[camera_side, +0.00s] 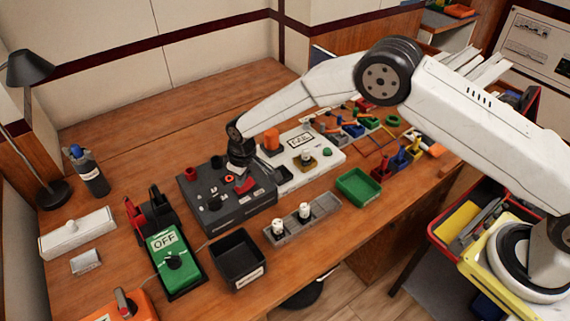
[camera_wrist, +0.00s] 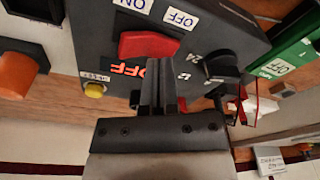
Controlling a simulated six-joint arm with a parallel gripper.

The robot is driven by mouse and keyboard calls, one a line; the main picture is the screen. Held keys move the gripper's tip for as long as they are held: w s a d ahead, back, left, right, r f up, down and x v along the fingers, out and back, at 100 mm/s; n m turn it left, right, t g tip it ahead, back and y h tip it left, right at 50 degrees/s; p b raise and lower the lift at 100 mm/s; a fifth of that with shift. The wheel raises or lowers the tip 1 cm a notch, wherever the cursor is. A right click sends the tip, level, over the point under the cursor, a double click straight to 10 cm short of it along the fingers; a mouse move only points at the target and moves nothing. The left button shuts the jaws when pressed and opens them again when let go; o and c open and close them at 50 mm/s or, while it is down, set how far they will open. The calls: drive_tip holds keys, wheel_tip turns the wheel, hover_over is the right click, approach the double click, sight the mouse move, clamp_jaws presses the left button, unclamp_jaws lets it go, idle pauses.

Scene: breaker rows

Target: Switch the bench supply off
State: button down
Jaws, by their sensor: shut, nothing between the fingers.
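The dark grey box (camera_side: 232,210) on the bench, which looks like the bench supply, carries a red rocker switch (camera_side: 244,185). My gripper (camera_side: 238,172) is over the box, beside the rocker. Its fingers (camera_wrist: 158,66) are shut and empty, tips at the rocker's edge; I cannot tell if they touch.
A black knob (camera_wrist: 222,66) and a yellow button (camera_wrist: 94,90) are near the rocker. A green box (camera_side: 168,250) marked OFF stands to the left. A white panel (camera_side: 303,160) is behind right. A black bin (camera_side: 237,262) and grey strip (camera_side: 300,222) lie in front.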

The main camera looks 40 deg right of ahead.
sight(246, 187)
drive_tip(key=shift+r, duration=3.1)
drive_tip(key=s+d+r+m, duration=0.2)
drive_tip(key=s+d+r, duration=0.25)
drive_tip(key=d, duration=0.25)
drive_tip(key=s+d+r+m, duration=0.1)
drive_tip(key=s+d+r, duration=0.3)
drive_tip(key=s+d, duration=0.25)
drive_tip(key=s+d+m, duration=0.1)
drive_tip(key=s+d, duration=0.3)
drive_tip(key=s, duration=0.4)
drive_tip(key=s+d+r+m+t, duration=0.1)
drive_tip(key=s+d+m, duration=0.1)
drive_tip(key=s+d, duration=0.3)
drive_tip(key=s, duration=0.3)
drive_tip(key=shift+s+r+h, duration=0.15)
drive_tip(key=shift+r+h, duration=0.1)
drive_tip(key=shift+h, duration=0.15)
